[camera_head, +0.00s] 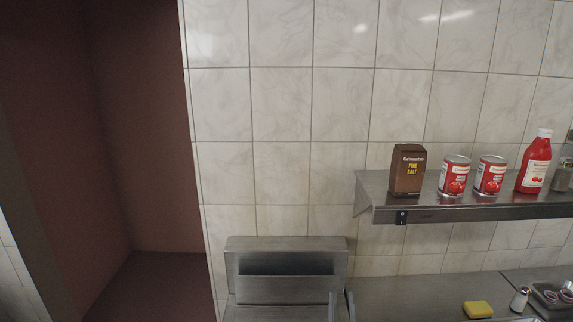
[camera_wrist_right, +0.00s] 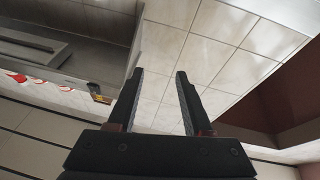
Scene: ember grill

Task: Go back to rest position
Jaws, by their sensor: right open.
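My right gripper shows in the right wrist view (camera_wrist_right: 160,73) with its two dark fingers apart and nothing between them. Behind the fingers is the white tiled wall. In the head view, what look like its fingertips (camera_head: 341,306) poke up at the bottom edge, in front of the steel unit (camera_head: 285,245). The rest of my right arm is hidden below the frame. My left gripper is in neither view.
A steel wall shelf (camera_head: 470,212) at right holds a brown salt box (camera_head: 407,172), two red cans (camera_head: 455,176) and a ketchup bottle (camera_head: 534,165). Below, the counter (camera_head: 405,297) carries a yellow sponge (camera_head: 478,309) and a shaker (camera_head: 520,299). A dark red recess (camera_head: 140,130) opens at left.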

